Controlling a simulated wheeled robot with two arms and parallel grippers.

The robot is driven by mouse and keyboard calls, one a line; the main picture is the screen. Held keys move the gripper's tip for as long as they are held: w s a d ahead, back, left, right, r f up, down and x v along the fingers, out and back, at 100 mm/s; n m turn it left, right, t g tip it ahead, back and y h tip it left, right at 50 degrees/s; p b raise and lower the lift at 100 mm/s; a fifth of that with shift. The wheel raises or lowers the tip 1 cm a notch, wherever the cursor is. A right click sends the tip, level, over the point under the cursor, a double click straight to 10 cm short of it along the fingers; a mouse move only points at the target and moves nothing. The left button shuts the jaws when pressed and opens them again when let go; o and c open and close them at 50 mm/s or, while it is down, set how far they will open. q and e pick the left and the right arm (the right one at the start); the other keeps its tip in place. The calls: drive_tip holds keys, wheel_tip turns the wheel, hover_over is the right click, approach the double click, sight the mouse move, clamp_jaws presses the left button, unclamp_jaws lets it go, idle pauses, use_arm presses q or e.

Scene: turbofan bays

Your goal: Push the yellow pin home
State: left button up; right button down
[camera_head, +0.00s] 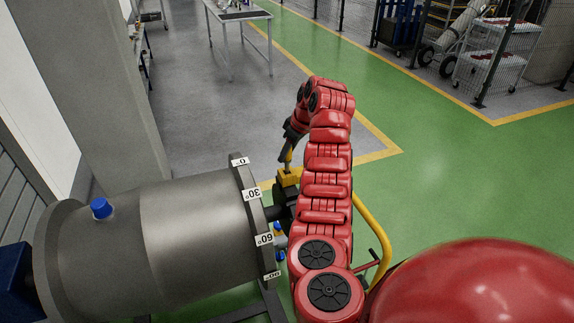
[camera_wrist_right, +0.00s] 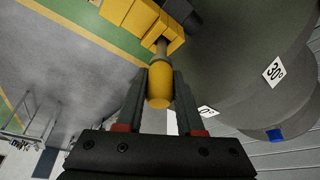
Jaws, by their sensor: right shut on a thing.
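The yellow pin (camera_wrist_right: 160,84) has a rounded yellow handle and a thinner metallic shank. In the wrist view my right gripper (camera_wrist_right: 163,78) is shut on the handle, one finger at each side. The shank runs to a yellow block (camera_wrist_right: 146,20) beside the grey engine casing (camera_wrist_right: 238,68); how deep it sits inside cannot be seen. In the head view the pin (camera_head: 288,157) stands above the yellow block (camera_head: 287,178), with my right gripper (camera_head: 290,148) over it, partly hidden by my red arm. My left gripper is not in view.
The grey cylindrical casing (camera_head: 190,235) carries degree labels on its flange (camera_head: 249,195) and a blue cap (camera_head: 101,208). A yellow tubular rail (camera_head: 374,228) curves to the right of my arm. A table (camera_head: 238,14) stands far behind; the green floor at right is clear.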

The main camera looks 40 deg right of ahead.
wheel_tip(320, 180, up, 5)
drive_tip(key=shift+f+b, duration=0.1)
drive_tip(key=shift+b, duration=0.65)
drive_tip(key=shift+r+b, duration=0.3)
drive_tip(key=shift+r, duration=0.1)
